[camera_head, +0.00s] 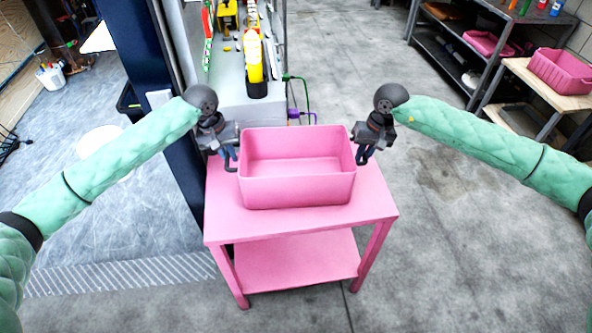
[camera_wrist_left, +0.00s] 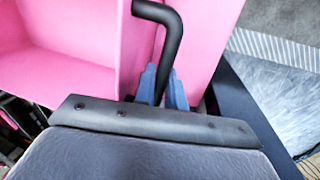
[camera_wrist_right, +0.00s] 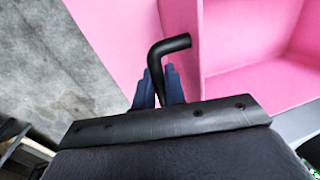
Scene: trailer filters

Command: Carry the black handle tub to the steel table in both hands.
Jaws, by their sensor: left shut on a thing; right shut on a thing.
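A pink tub (camera_head: 297,188) with black side handles stands upright on a pink two-level table (camera_head: 225,215); its inside looks empty. My left gripper (camera_head: 230,157) is at the tub's left end. It is shut on the left black handle (camera_wrist_left: 172,40), between blue fingers (camera_wrist_left: 163,88). My right gripper (camera_head: 364,153) is at the right end, shut on the right black handle (camera_wrist_right: 168,48), between blue fingers (camera_wrist_right: 159,90). The tub's underside is hidden, so I cannot tell whether it touches the tabletop.
A grey bench (camera_head: 235,90) with a yellow bottle (camera_head: 254,65) stands just behind the pink table. Dark shelves (camera_head: 460,55) and a wooden stand with another pink tub (camera_head: 562,70) are at the back right. Concrete floor between them is clear.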

